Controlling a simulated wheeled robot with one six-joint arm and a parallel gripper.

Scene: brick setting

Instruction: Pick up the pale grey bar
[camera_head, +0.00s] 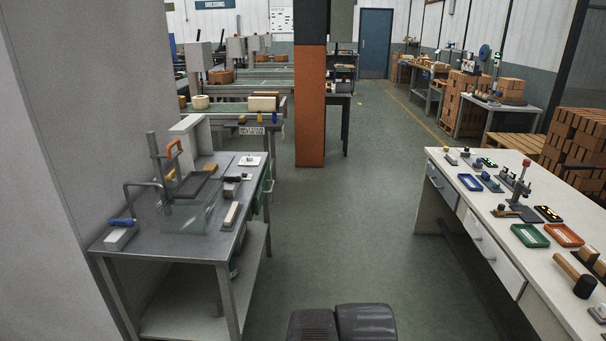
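A pale bar (231,214) lies flat near the right edge of the grey metal table (210,248) on the left. It has a light top and a brownish side. A second pale grey block (118,238) sits at the table's front left corner, with a blue-handled piece against its top. I cannot tell for certain which of the two is the pale grey bar. My gripper does not show in this view.
A clear tank (188,214) and a bent metal pipe stand on the left table beside the bars. An orange-and-black column (310,110) stands ahead. A white bench (460,190) with trays and tools is on the right. The floor between is clear.

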